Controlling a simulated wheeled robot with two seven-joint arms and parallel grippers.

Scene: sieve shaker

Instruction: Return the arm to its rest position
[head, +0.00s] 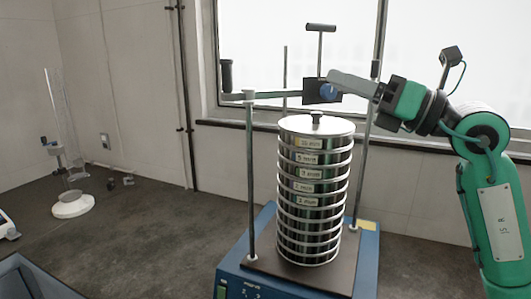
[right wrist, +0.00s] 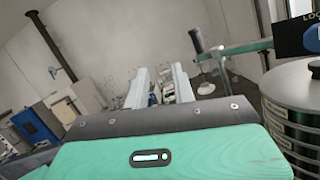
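My right gripper (head: 332,77) is beside the black clamp block (head: 315,92), above and right of the sieve stack. In the right wrist view its two pale fingers (right wrist: 161,76) stand apart with nothing between them. The block carries a T-handle (head: 320,28) and a blue label, and sits on the green clamp bar (head: 275,95) above the stack. The bar and block also show at the right of the right wrist view. The sieve stack (head: 314,190) stands upright with its lid on, between two rods. My left gripper is out of view.
The blue shaker base (head: 232,272) carries the stack and the rods. A white-based stand with a clear tube (head: 72,205) is on the bench at left. A blue tray edge (head: 35,275) is at front left. The bench between is mostly clear. A window is behind.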

